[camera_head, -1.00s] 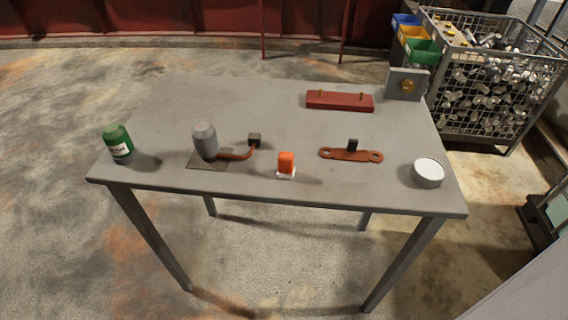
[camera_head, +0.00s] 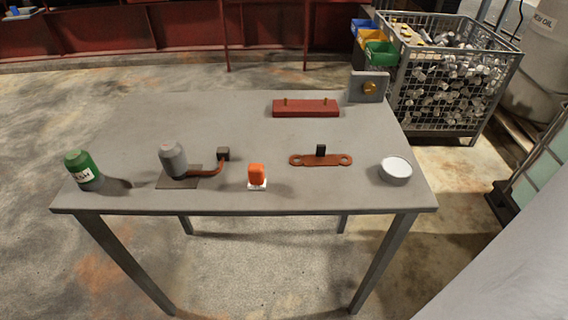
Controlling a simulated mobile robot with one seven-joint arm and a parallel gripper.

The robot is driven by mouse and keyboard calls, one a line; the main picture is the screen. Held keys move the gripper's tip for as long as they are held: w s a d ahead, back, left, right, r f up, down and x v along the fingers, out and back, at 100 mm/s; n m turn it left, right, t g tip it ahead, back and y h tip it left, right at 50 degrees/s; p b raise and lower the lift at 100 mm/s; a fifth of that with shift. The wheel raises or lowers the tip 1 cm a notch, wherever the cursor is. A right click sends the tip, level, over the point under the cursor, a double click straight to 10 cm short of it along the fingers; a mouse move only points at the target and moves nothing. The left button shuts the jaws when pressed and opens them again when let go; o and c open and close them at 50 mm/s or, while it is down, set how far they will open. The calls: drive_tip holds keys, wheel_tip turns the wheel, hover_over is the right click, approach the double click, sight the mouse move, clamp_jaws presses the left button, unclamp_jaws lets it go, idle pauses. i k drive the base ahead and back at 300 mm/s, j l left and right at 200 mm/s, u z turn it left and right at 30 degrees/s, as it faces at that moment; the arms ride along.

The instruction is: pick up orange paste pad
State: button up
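The orange paste pad (camera_head: 256,174) stands upright on a small white base (camera_head: 257,186) near the front edge of the grey table (camera_head: 240,125), a little right of the middle of that edge. Nothing touches it from above, and open tabletop lies around it. My gripper is not in view. A plain grey surface fills the lower right corner, and I cannot tell what it is.
Left of the pad are a grey cylinder with a curved pipe (camera_head: 173,160) and a green bottle (camera_head: 84,169). A red block (camera_head: 305,108) and grey bracket (camera_head: 368,86) stand behind.

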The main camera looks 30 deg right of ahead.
sight(256, 172)
drive_tip(key=l, duration=0.45)
drive_tip(key=k+l+u, duration=0.1)
drive_tip(key=l, duration=0.35)
drive_tip(key=k+l, duration=0.1)
drive_tip(key=l, duration=0.35)
